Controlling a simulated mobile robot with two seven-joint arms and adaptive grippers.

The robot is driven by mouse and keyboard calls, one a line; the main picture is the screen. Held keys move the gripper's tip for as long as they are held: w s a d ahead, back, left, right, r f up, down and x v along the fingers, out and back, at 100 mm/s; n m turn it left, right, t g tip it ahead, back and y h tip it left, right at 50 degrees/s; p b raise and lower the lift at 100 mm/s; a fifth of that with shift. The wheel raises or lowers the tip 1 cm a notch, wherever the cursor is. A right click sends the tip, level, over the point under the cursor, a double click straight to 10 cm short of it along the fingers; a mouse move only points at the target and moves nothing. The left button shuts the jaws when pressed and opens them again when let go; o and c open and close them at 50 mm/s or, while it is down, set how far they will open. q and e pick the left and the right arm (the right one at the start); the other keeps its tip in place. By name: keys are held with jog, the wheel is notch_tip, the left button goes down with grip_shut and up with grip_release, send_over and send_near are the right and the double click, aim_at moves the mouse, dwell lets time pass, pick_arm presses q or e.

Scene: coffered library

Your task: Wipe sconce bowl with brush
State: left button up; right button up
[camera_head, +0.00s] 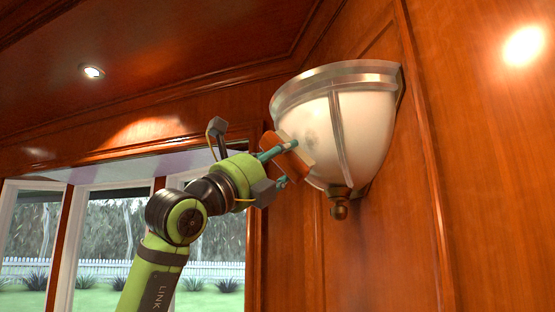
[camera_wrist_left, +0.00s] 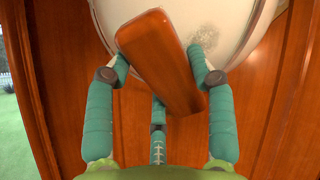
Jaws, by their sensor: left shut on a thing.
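The sconce bowl (camera_head: 318,130) is frosted white with metal ribs, a metal rim and a brass finial, fixed to the wood wall. A grey smudge shows on its left side; in the left wrist view the smudge lies on the bowl (camera_wrist_left: 170,32), right of the brush. The brush (camera_wrist_left: 160,60) shows as a reddish-brown wooden block, tilted in the teal fingers of my left gripper (camera_head: 283,164), which is shut on it. The brush (camera_head: 298,164) is at the bowl's lower left; whether it touches is unclear. Its bristles are hidden. My right gripper is out of view.
The wood-panelled wall (camera_head: 490,190) stands close behind and right of the sconce. A coffered ceiling with a lit downlight (camera_head: 92,71) is above. Windows (camera_head: 105,235) are at the left. The space below the bowl looks free.

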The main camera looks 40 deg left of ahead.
pick_arm(q)
jog(key=shift+p+x, duration=0.5)
jog(key=shift+x, duration=0.3)
